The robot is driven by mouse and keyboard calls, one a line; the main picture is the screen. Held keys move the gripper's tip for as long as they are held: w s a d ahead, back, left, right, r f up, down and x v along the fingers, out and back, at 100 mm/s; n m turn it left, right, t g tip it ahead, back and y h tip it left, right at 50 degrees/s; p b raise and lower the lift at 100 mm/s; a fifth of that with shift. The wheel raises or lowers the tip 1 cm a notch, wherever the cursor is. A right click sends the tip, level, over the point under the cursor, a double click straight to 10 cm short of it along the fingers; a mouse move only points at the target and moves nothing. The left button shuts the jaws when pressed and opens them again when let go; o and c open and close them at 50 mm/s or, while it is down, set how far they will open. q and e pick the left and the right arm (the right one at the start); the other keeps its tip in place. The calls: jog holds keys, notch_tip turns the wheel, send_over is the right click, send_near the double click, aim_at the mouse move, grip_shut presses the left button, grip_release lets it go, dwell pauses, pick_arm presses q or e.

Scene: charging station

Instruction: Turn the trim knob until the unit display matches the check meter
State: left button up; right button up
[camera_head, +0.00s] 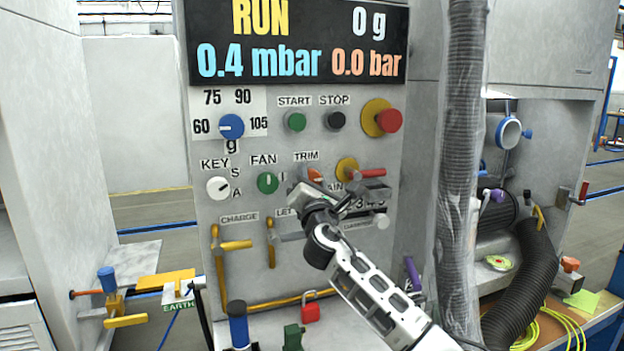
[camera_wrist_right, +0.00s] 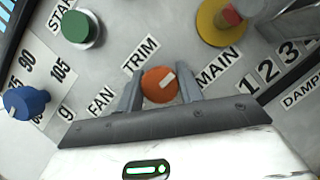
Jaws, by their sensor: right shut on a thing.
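The orange trim knob (camera_head: 315,175) sits below the TRIM label on the grey panel. In the right wrist view the trim knob (camera_wrist_right: 157,88) has a pale pointer mark slanting to the upper right. My right gripper (camera_head: 318,188) is shut on it, with one finger on each side in the wrist view (camera_wrist_right: 160,92). The unit display (camera_head: 298,42) reads RUN, 0 g, 0.4 mbar and 0.0 bar. I cannot make out a check meter in either view. My left gripper is not in view.
A green fan knob (camera_head: 268,183) is left of the trim knob, and a red-handled main switch (camera_head: 372,173) is right of it. A blue dial (camera_head: 231,126) and a red stop button (camera_head: 389,120) are above. A wrapped vertical hose (camera_head: 462,150) stands right of my arm.

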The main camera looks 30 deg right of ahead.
jog(key=o, duration=1)
jog(key=shift+c, duration=0.2)
jog(key=shift+s, duration=0.1)
jog(key=b+v, duration=0.1)
jog(key=v, duration=1.5)
